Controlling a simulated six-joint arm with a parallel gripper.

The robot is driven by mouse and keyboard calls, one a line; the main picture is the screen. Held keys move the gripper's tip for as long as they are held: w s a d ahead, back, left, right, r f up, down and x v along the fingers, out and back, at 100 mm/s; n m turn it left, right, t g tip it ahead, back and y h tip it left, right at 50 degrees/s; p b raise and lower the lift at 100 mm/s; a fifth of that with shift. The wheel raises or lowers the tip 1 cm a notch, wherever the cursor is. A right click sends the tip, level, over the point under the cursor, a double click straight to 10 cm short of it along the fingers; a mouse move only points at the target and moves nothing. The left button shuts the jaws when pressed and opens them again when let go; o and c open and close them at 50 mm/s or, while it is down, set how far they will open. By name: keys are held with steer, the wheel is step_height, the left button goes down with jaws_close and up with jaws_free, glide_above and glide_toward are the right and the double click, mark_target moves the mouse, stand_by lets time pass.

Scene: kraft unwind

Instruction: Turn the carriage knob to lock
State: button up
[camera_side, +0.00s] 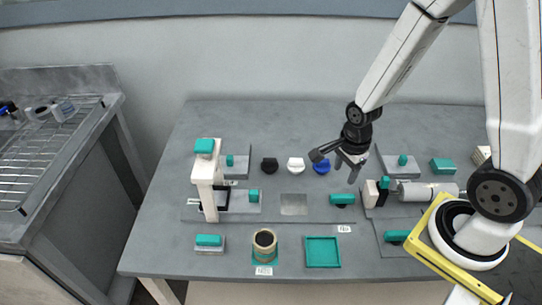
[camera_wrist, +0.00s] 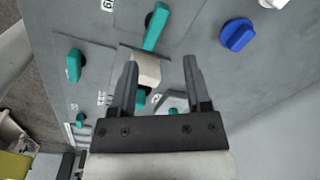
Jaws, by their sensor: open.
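My gripper (camera_side: 336,166) is open and empty above the table, right of its middle. In the wrist view my gripper (camera_wrist: 160,64) has its two fingers apart, over a cream block (camera_wrist: 146,68). That block (camera_side: 370,194) also shows in the side view, with a teal knob (camera_side: 385,182) beside it. A teal bar knob (camera_side: 342,199) on a dark round base lies in front of my gripper; it also shows in the wrist view (camera_wrist: 156,27), beyond the fingertips. Labels are too small to read, so I cannot tell which knob is the carriage knob. No finger visibly touches a knob.
A blue knob (camera_side: 321,166), white knob (camera_side: 296,164) and black knob (camera_side: 270,165) stand in a row at the back. A cream post (camera_side: 207,190) rises at left. A grey cylinder (camera_side: 428,191) lies at right. A teal tray (camera_side: 322,252) and a roll (camera_side: 264,242) are in front.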

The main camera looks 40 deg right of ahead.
mark_target(343, 196)
steer(key=f+m, duration=0.1)
steer(key=m, duration=0.3)
steer(key=d+f+m, duration=0.1)
steer(key=m, duration=0.1)
steer(key=shift+s+f+g, duration=0.3)
steer(key=shift+f, duration=0.05)
steer(key=shift+f, duration=0.2)
steer(key=shift+f, duration=3.7)
steer(key=shift+c, duration=0.2)
jaws_close()
